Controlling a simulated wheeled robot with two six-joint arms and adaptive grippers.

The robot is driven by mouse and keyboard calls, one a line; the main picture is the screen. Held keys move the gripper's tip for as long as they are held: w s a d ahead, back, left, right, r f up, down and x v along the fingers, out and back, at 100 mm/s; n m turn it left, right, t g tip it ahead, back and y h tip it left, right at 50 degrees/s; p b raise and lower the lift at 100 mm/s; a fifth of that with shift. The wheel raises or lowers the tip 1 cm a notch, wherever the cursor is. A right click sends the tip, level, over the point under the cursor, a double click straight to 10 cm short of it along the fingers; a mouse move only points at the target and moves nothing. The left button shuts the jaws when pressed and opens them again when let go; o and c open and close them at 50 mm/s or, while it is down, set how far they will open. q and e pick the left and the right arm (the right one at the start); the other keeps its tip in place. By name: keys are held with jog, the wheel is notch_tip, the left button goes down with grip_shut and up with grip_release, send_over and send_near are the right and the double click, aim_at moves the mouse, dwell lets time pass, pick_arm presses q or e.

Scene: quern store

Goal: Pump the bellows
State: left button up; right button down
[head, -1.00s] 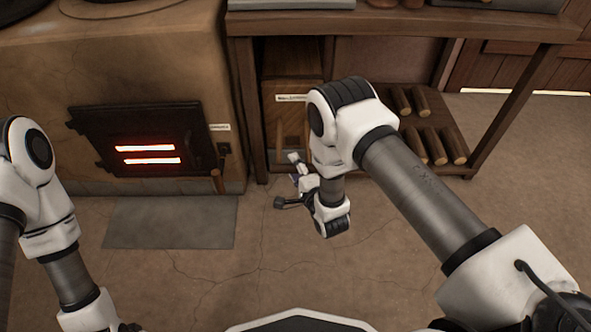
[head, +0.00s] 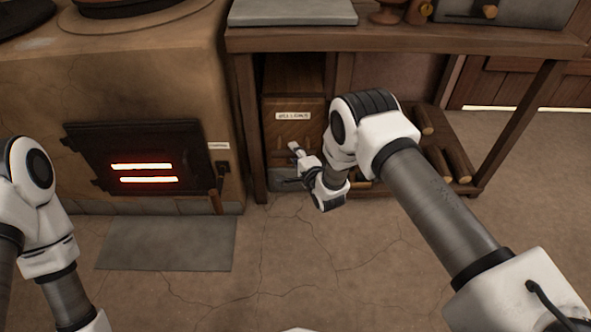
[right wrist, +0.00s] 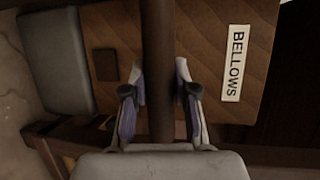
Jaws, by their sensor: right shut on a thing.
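The bellows (head: 310,84) is a brown wooden box under the bench, with a white label on its front. In the right wrist view the bellows (right wrist: 203,40) fills most of the picture, with the label BELLOWS at right and a grey block at left. A dark brown bar (right wrist: 158,35), its handle, crosses in front of the wood. My right gripper (right wrist: 160,80) has a finger on each side of this bar and is shut on it. In the head view the right gripper (head: 292,166) is at the lower front of the bellows, partly hidden by its own wrist. My left gripper is out of view.
A clay furnace (head: 160,85) with a dark door and glowing slots stands left of the bellows. A wooden bench (head: 400,40) is above it. Logs (head: 437,163) lie on the low shelf at right. A grey slab (head: 165,243) lies on the otherwise clear floor.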

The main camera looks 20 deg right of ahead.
jog(key=shift+w+d, duration=0.1)
jog(key=shift+w, duration=0.5)
jog(key=c, duration=0.9)
grip_release()
jog(key=shift+s, duration=0.1)
jog(key=v, duration=1.2)
